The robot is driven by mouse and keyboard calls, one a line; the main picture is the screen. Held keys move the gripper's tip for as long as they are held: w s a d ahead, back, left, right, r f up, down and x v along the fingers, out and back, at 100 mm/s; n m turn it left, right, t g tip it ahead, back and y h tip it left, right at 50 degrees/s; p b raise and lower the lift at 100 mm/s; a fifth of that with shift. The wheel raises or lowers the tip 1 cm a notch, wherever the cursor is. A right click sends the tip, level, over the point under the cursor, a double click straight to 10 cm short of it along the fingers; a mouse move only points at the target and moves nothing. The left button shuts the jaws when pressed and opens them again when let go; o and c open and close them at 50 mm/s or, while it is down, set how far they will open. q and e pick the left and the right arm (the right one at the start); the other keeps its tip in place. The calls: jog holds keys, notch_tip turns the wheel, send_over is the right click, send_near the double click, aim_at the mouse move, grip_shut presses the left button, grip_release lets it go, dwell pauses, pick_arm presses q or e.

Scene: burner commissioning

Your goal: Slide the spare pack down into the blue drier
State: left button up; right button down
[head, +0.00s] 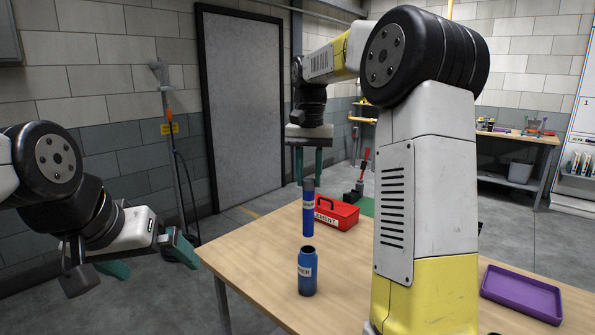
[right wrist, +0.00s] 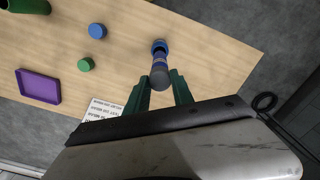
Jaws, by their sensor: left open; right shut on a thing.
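My right gripper (head: 309,172) is shut on the spare pack (head: 308,218), a slim blue cylinder with a dark grey top, held upright over the table. The blue drier (head: 307,279), a bottle with a white label and open neck, stands upright on the table below it. A small gap shows between the pack's lower end and the neck. In the right wrist view the pack (right wrist: 159,74) sits between the green fingers, and the drier's rim (right wrist: 160,46) shows just beyond it, partly hidden. My left gripper (head: 148,266) is open and empty, left of the table.
A red toolbox (head: 337,213) stands behind the pack. A purple tray (head: 520,293) lies at the right. A blue cap (right wrist: 97,31), a green cap (right wrist: 86,64), a green container (right wrist: 28,5) and a printed sheet (right wrist: 103,109) are on the table. The wood around the drier is clear.

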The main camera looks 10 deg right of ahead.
aim_at(309, 217)
jog(key=shift+f, duration=5.9)
jog(key=c, duration=1)
grip_release()
notch_tip(309, 217, up, 8)
jog(key=shift+f, duration=0.1)
